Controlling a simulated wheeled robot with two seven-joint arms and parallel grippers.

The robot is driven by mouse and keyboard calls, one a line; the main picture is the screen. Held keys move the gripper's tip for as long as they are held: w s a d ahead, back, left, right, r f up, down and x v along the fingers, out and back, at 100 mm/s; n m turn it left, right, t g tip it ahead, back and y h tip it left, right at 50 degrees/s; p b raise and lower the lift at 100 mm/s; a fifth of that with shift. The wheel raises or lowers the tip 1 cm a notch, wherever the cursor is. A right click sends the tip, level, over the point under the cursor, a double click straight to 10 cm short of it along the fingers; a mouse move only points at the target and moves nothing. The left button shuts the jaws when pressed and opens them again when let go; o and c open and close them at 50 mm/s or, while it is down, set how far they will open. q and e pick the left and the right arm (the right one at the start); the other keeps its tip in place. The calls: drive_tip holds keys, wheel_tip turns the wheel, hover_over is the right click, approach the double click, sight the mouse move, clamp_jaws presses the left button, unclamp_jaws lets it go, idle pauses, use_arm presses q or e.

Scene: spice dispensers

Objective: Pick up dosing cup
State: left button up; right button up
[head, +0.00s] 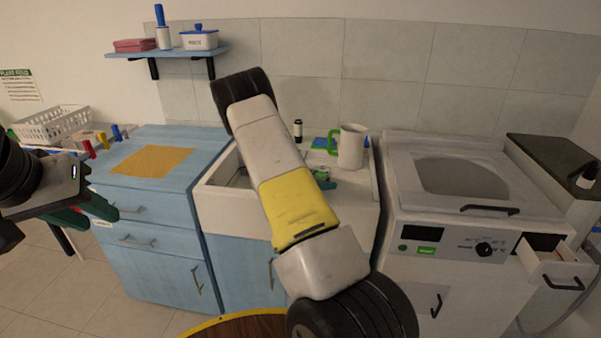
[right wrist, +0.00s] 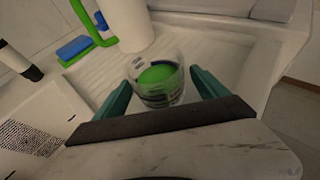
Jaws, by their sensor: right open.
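The dosing cup (right wrist: 157,90) is a small clear cup with green at its bottom. It stands on the ribbed white drainboard (right wrist: 215,50) in the right wrist view. My right gripper (right wrist: 161,78) is open, with one green finger on each side of the cup; I cannot tell whether either touches it. In the head view the right gripper (head: 323,178) shows as a bit of green behind my arm, and I cannot make out the cup there. My left gripper (head: 98,212) is at the far left, away from the sink; whether its green fingers are apart is unclear.
A white jug (head: 351,148) with a green handle stands just behind the cup. A washing machine (head: 485,220) adjoins on the right.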

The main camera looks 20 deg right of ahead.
drive_tip(key=shift+d, duration=0.15)
drive_tip(key=c, duration=1.5)
drive_tip(key=shift+c, duration=0.8)
drive_tip(key=shift+r, duration=0.1)
